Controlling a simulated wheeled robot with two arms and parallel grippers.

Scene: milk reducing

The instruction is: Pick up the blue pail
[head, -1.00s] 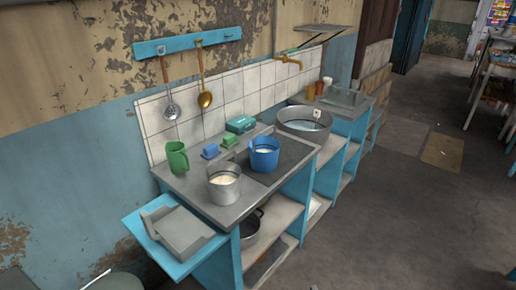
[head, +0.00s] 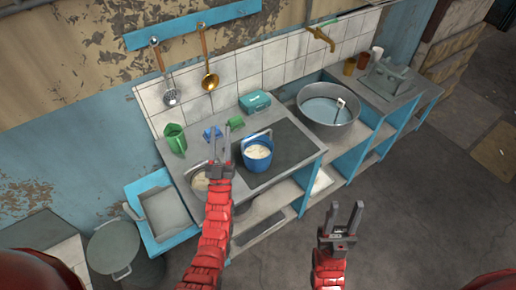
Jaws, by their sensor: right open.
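The blue pail (head: 259,166) stands upright on the dark panel of the counter, with pale contents inside and its handle up over the rim. My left gripper (head: 220,142) is over the counter just left of the pail in the picture; its fingers are apart with nothing seen between them. I cannot tell whether it touches the pail. My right gripper (head: 346,212) is open and empty, in front of the counter, to the lower right of the pail.
A grey metal pail (head: 199,182) is partly hidden by my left arm. A green jug (head: 176,139), a blue block (head: 212,133) and a teal box (head: 255,103) stand behind. A large basin (head: 328,120) is to the right. The floor at right is clear.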

